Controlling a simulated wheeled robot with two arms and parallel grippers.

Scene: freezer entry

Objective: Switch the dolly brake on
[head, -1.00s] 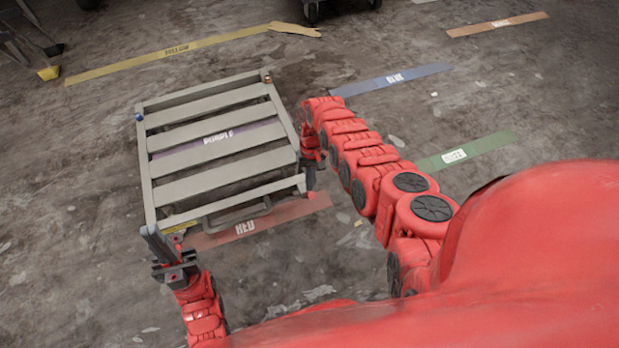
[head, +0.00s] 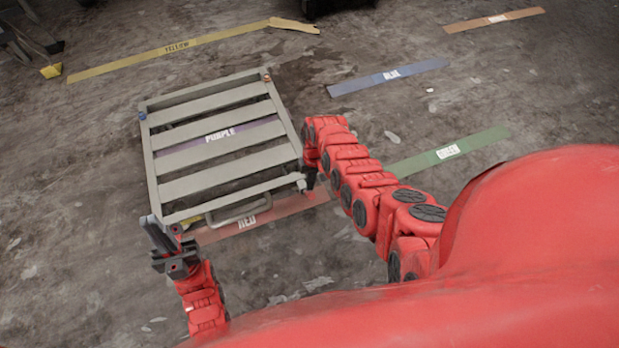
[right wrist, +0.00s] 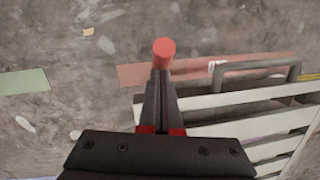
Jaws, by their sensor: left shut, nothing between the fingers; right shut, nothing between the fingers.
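The dolly (head: 151,180) is a low grey slatted frame on the floor, with a bent grey handle (head: 238,213) at its near side. It also shows at the lower right of the right wrist view (right wrist: 205,101). A red round-ended piece (right wrist: 164,50), perhaps the brake lever's tip, stands at my right fingertips, outside the dolly's corner. My right gripper (right wrist: 162,78) is shut and empty there; I cannot tell if it touches the piece. In the head view my right arm mostly hides that spot. My left gripper (head: 157,228) is shut at the dolly's near left corner.
Labelled floor strips lie around: yellow (head: 120,63), blue (head: 360,84), green (head: 480,140), orange (head: 515,17) and red (head: 290,207). A purple strip (head: 185,152) shows through the slats. Dark objects stand at the far edge. Floor right of the dolly is mostly clear.

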